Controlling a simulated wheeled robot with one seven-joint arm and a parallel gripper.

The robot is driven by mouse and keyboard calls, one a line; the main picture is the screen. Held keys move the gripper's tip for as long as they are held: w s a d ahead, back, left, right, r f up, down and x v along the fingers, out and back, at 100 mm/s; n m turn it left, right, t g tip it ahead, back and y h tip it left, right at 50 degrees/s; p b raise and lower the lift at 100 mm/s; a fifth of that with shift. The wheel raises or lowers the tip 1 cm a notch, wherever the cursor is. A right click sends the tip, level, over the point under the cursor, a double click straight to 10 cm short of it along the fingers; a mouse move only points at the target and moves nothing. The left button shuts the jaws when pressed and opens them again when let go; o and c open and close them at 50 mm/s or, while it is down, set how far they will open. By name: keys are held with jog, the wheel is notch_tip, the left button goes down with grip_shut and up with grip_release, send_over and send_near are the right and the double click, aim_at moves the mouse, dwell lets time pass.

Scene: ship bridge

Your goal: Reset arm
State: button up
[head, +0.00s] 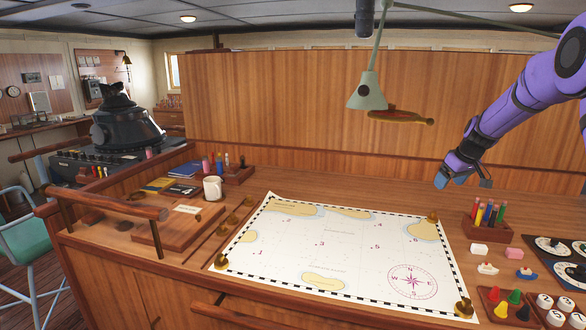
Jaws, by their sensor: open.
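My purple arm comes in from the upper right in the head view. My gripper (463,182) hangs above the back right of the desk, behind the pen holder and to the right of the chart. Its blue-grey fingers are apart and nothing shows between them. It appears clear of the objects on the desk.
A chart (330,258) with brass corner weights covers the desk's middle. A pen holder (481,228), erasers, small boats, coloured cones and numbered discs stand at the right. A mug (213,188) and books are at the left. A green lamp (368,92) hangs above.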

jog(key=s+a+r+m, duration=0.1)
jog(key=s+a+r, duration=0.3)
jog(key=s+r, duration=0.3)
jog(key=s+a+r, duration=0.4)
jog(key=s+a, duration=0.1)
jog(key=s, duration=0.4)
jog(key=s+a+r+m, duration=0.1)
jog(key=s+a+r, duration=0.3)
jog(key=s+r, duration=0.3)
jog(key=s+a+f+m, duration=0.1)
jog(key=s+a+f, duration=0.1)
jog(key=s, duration=1.1)
jog(key=s+a+f+m+t+h, duration=0.1)
jog(key=s+a+f, duration=0.1)
jog(key=s, duration=1.1)
jog(key=shift+s+a+h, duration=0.15)
jog(key=shift+a+h, duration=0.15)
jog(key=shift+a, duration=0.1)
